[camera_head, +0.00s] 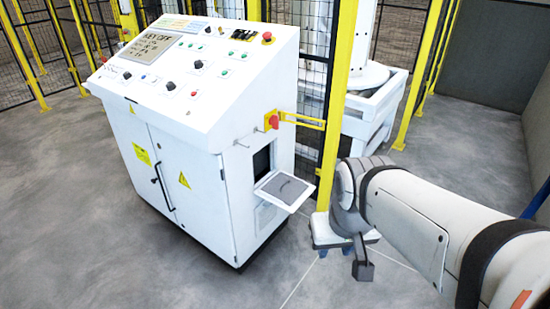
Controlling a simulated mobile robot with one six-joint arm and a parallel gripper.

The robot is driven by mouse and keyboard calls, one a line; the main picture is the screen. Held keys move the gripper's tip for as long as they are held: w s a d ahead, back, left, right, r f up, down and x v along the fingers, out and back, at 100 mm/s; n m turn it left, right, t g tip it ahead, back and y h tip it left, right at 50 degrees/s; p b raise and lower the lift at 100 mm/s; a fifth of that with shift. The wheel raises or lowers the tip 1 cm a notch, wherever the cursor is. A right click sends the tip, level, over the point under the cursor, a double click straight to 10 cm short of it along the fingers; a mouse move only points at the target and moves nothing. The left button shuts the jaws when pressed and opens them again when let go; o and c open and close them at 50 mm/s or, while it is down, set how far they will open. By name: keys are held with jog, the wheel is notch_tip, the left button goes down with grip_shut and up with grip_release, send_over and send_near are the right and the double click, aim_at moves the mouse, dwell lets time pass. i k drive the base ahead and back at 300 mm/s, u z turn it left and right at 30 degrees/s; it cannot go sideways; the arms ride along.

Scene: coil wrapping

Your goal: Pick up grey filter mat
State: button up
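A flat grey mat (284,188) lies on a small white fold-out shelf (298,202) on the right side of the white control cabinet. It looks like the grey filter mat. My arm comes in from the right. My gripper (362,268) is to the right of and below the shelf in the picture, apart from the mat. The arm's end partly hides the gripper, and its fingers are too small and unclear to tell whether they are open or shut. No held object shows.
The white control cabinet (190,165) has a sloped panel of buttons. A yellow fence post (336,105) stands behind the shelf. The grey floor (85,225) is clear at left.

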aim_at(288, 190)
jog(key=z, duration=0.5)
jog(key=i, duration=1.6)
jog(key=u, duration=0.4)
